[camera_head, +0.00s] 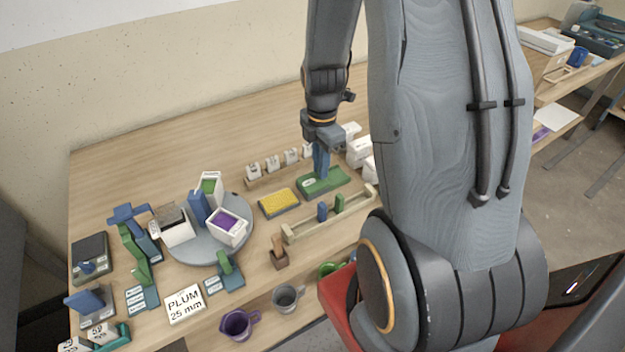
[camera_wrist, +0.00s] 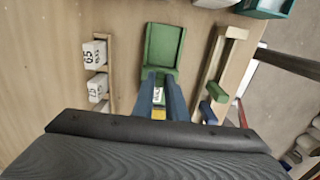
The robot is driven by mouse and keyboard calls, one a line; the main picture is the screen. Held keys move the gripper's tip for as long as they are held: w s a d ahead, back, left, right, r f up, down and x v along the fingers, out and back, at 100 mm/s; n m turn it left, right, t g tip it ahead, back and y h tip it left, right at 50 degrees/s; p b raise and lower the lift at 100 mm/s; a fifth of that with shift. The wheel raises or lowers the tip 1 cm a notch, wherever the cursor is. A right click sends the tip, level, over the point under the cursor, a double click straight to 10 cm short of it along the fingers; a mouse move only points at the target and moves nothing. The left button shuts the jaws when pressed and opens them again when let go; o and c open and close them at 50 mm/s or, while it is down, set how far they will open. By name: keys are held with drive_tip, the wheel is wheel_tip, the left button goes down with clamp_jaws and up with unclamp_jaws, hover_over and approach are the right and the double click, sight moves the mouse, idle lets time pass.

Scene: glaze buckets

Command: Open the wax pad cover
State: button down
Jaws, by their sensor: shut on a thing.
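The wax pad appears to be the low green case (camera_head: 335,179) with a small pale label, on the table right of a yellow pad (camera_head: 279,203). In the wrist view the green case (camera_wrist: 164,45) lies straight ahead of the fingers, with a flat panel inside a raised rim. My gripper (camera_head: 320,172) points down at the case, its blue fingers closed in on its near part. In the wrist view my gripper (camera_wrist: 161,84) hides what is between the fingertips; it seems to be part of the green cover. I cannot tell how far the cover is raised.
A wooden rail (camera_head: 325,216) with blue and green blocks stands close in front of the case. A rack of white numbered tags (camera_head: 272,164) is behind left, and white boxes (camera_head: 360,150) behind right. A grey turntable (camera_head: 186,250) carries boxes at left.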

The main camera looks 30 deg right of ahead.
drive_tip(key=shift+w+d+p, duration=0.1)
drive_tip(key=shift+d+p, duration=0.55)
drive_tip(key=shift+d, duration=2.7)
drive_tip(key=c, duration=1.8)
unclamp_jaws()
drive_tip(key=shift+c, duration=0.2)
wheel_tip(320, 180, up, 7)
drive_tip(key=p, duration=0.6)
